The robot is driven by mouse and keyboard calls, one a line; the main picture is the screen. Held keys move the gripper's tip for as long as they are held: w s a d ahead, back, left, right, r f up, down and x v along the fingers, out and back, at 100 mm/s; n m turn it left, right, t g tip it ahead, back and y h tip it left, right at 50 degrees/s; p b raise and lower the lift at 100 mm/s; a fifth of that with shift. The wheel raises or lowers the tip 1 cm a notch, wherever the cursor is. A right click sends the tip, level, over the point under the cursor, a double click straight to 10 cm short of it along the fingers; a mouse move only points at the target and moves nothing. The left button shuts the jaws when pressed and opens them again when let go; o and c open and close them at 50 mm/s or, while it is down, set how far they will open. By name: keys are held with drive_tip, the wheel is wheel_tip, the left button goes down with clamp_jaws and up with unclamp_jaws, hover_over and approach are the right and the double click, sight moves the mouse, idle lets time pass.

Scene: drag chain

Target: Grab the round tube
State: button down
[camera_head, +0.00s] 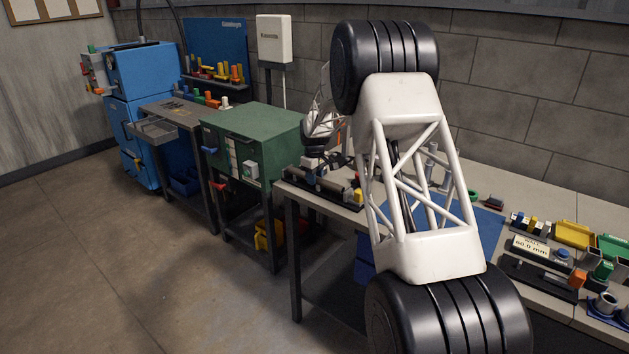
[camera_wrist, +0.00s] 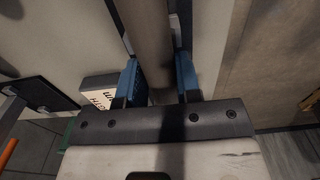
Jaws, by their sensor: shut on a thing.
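The round tube (camera_wrist: 150,35) is a grey-brown cylinder in the wrist view. It runs from the top edge down between the two blue fingers of my gripper (camera_wrist: 158,80). The fingers are shut on it, one on each side. Its far end is out of that view. In the head view my gripper (camera_head: 330,160) is low over the left end of the workbench, at a dark holder (camera_head: 340,198) with grey cylindrical parts. My arm hides part of this area, and I cannot make out the held tube clearly there.
The workbench (camera_head: 560,208) carries a blue mat (camera_head: 430,212), a display reading 60.0 mm (camera_head: 528,247), a yellow tray (camera_head: 574,234) and several small parts at right. A green cabinet (camera_head: 250,140) stands left of it. A white label block (camera_wrist: 100,92) lies near my left finger.

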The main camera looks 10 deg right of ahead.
drive_tip(key=shift+r, duration=0.2)
drive_tip(key=shift+r, duration=1.4)
drive_tip(key=shift+s+r, duration=0.2)
drive_tip(key=shift+s, duration=0.05)
drive_tip(key=s+r, duration=0.1)
drive_tip(key=s, duration=1.4)
drive_tip(key=shift+s+d+r, duration=0.2)
drive_tip(key=shift+s+d, duration=0.05)
drive_tip(key=shift+d, duration=0.15)
drive_tip(key=shift+r, duration=0.2)
